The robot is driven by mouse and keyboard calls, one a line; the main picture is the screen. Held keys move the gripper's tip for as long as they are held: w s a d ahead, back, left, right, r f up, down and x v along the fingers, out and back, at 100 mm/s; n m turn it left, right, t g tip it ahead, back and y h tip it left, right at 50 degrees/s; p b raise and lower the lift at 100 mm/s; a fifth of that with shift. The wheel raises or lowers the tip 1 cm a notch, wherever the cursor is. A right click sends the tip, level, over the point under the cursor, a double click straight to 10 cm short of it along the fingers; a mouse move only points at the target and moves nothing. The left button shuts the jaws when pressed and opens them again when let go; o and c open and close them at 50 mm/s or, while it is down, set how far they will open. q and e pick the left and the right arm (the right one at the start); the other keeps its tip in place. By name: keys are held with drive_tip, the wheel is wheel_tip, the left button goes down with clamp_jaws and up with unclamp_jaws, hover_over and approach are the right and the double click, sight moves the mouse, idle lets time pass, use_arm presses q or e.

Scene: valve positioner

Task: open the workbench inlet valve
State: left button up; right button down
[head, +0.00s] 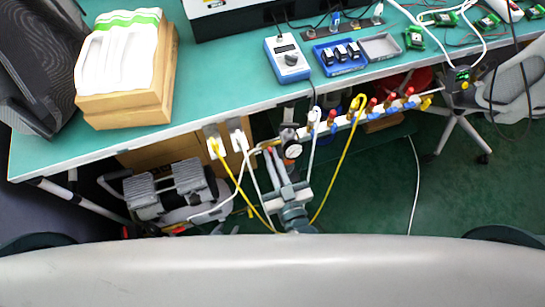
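The air manifold (340,123) runs under the front edge of the workbench, with several red and blue fittings. At its left end sits a regulator with a round gauge (291,151). A small yellow part (267,144), possibly the inlet valve's handle, shows just left of the gauge; its turn position is too small to tell. A grey gripper, apparently my right one (277,163), reaches up from below, its fingers just below and left of the gauge. I cannot tell whether it touches the valve or how far its fingers are apart. My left gripper is not in view.
The green workbench (220,92) overhangs the manifold. Yellow and white hoses (345,165) hang around the gripper. A compressor (175,188) stands on the floor at left. A grey chair (515,85) stands at right. The green floor (370,195) is mostly clear at lower right.

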use_arm(q)
drive_tip(key=shift+a, duration=0.4)
drive_tip(key=shift+w+r, duration=0.1)
use_arm(e)
drive_tip(key=shift+m, duration=0.7)
use_arm(q)
drive_tip(key=shift+s+a+f+g+y+b, duration=0.4)
drive_tip(key=shift+s+a+f+g+b, duration=0.5)
drive_tip(key=shift+s+f+b, duration=0.25)
use_arm(e)
drive_tip(key=shift+d+f+m, duration=0.15)
drive_tip(key=shift+m, duration=4.05)
drive_tip(key=shift+d+f+m, duration=0.1)
drive_tip(key=shift+f+m, duration=0.05)
drive_tip(key=shift+m, duration=4.05)
